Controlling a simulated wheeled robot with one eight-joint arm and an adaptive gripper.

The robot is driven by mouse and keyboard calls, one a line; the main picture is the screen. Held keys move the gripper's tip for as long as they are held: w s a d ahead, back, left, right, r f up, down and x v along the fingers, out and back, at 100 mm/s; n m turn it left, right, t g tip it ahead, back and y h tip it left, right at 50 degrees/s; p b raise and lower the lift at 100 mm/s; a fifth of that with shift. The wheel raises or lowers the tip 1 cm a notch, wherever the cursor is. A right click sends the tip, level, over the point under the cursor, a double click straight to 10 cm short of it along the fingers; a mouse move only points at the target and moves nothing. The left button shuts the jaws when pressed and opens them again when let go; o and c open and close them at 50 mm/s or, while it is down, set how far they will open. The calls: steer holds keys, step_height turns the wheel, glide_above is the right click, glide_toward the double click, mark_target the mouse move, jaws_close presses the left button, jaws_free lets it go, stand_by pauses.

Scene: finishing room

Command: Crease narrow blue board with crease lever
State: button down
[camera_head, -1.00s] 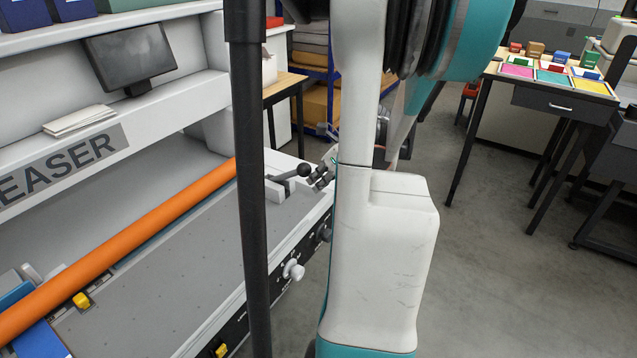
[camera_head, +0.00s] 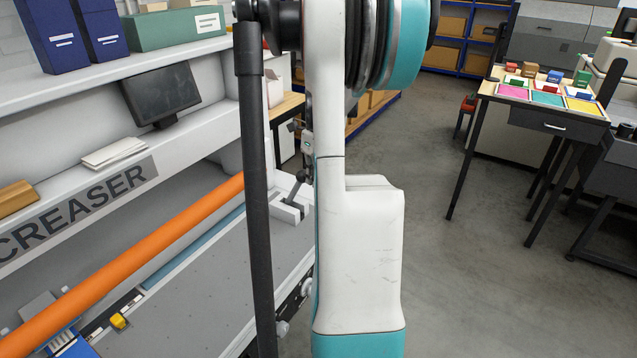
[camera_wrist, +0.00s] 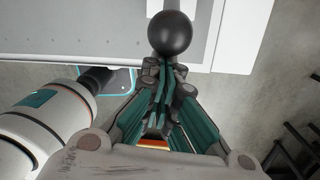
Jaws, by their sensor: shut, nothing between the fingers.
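The crease lever (camera_head: 294,190) stands at the right end of the creaser bed, with a dark round knob. The knob (camera_wrist: 170,36) also shows large in the wrist view, just beyond my fingertips. My gripper (camera_wrist: 168,78) is shut and empty. The wrist view does not clearly show whether it touches the knob. In the head view my own arm hides most of the gripper. A blue board (camera_head: 80,348) lies at the lower left on the bed, partly hidden under the orange roller (camera_head: 140,257) and cut by the picture edge.
The creaser bed (camera_head: 200,290) is grey, with a yellow block (camera_head: 118,321) near the board. A screen (camera_head: 160,93) and papers (camera_head: 113,152) are above. A table (camera_head: 547,108) with coloured trays stands at right. The floor (camera_head: 450,280) between is clear.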

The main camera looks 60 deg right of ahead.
steer(key=w+d+r+p, duration=0.1)
steer(key=w+r+p, duration=0.2)
steer(key=w, duration=0.7)
steer(key=shift+w+r, duration=0.4)
steer(key=shift+r, duration=0.05)
steer(key=shift+w, duration=0.1)
